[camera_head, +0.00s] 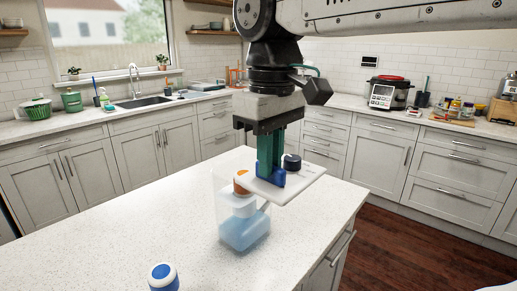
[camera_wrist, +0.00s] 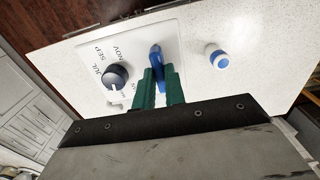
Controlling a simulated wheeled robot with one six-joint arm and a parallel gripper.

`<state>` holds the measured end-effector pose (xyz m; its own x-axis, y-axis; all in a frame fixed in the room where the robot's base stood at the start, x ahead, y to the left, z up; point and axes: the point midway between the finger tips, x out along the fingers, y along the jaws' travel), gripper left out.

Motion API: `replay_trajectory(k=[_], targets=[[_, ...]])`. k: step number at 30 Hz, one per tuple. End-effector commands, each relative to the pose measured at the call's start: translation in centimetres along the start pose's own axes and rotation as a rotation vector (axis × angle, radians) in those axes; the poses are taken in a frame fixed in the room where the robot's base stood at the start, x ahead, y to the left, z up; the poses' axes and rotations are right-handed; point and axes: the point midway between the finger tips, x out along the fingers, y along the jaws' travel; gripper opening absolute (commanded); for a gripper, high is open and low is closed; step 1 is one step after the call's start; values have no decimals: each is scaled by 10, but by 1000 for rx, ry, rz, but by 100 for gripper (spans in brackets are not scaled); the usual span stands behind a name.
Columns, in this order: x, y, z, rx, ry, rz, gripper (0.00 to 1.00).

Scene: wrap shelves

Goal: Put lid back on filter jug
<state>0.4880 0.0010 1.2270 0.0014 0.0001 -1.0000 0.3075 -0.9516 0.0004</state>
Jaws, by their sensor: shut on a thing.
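My gripper (camera_head: 270,178) has its green fingers shut on the upright blue handle of the white lid (camera_head: 305,176). In the wrist view the fingers (camera_wrist: 160,80) pinch the blue handle (camera_wrist: 157,62), and the lid (camera_wrist: 135,45) carries a dark round dial with month names. The clear filter jug (camera_head: 230,207) stands on the counter, with blue at its bottom and a white and orange insert inside. The lid is held level above and to the right of the jug, overlapping its top right in the head view. The lid hides part of the jug's opening.
The island's right edge runs close to the lid. The counter left of the jug is clear.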

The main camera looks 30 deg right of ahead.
Motion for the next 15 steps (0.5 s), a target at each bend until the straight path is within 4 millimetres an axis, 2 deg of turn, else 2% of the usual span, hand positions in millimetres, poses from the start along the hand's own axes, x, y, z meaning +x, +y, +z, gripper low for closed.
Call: replay_trajectory(k=[2, 5, 12, 15], targets=[[4, 2, -7, 6, -3, 0, 0], [4, 9, -28, 14, -5, -1, 0], [-2, 33, -101, 19, -5, -1, 0], [-7, 40, -124, 15, -3, 0, 0]])
